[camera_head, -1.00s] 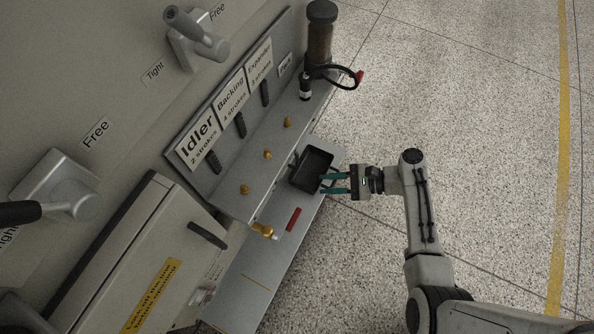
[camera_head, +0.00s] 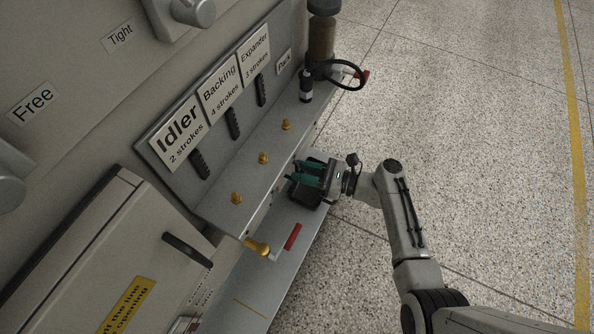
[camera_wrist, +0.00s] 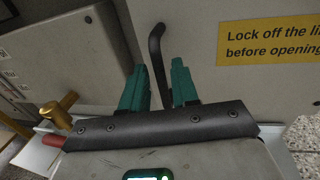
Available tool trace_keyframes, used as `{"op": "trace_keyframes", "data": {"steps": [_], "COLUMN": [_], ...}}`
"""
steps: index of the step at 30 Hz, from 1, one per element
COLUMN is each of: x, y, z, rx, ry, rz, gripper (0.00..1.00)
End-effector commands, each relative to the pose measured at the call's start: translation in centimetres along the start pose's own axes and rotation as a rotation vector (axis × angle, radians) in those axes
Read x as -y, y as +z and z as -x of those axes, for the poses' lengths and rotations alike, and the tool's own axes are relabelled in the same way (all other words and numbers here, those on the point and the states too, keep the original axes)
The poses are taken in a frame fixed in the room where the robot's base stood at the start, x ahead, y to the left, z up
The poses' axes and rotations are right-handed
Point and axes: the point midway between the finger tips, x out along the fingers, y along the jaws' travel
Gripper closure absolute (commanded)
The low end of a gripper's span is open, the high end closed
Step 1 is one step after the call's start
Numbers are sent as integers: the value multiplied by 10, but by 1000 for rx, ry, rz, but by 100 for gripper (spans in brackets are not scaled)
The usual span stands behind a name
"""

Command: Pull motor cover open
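The motor cover (camera_head: 120,245) is a large grey box-like panel at the lower left of the head view, with a yellow warning label (camera_head: 128,305). A black bar handle (camera_head: 187,250) sticks out of its face. In the wrist view the cover (camera_wrist: 225,80) fills the upper right, and its handle (camera_wrist: 158,70) stands upright in line with the gap between my fingers. My gripper (camera_head: 303,180) has green fingers, parted and empty, which also show in the wrist view (camera_wrist: 160,88). In the head view it is well to the right of the handle, apart from it.
A brass fitting (camera_head: 257,247) and a red handle (camera_head: 292,237) lie between my gripper and the cover. Levers with Idler, Backing and Expander signs (camera_head: 222,88) are behind. The floor at right is clear.

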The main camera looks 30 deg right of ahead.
Motion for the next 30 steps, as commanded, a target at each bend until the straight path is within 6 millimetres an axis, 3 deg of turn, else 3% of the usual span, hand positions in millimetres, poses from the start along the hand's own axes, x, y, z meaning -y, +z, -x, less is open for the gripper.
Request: {"op": "trace_keyframes", "data": {"steps": [6,15,24,30], "x": [0,0,0,0], "y": [0,1,0,0], "z": [-18,-20,-19,-19], "rx": [1,0,0,0], "ry": [0,-1,0,0], "rz": [2,2,2,2], "gripper": [71,71,98,100]}}
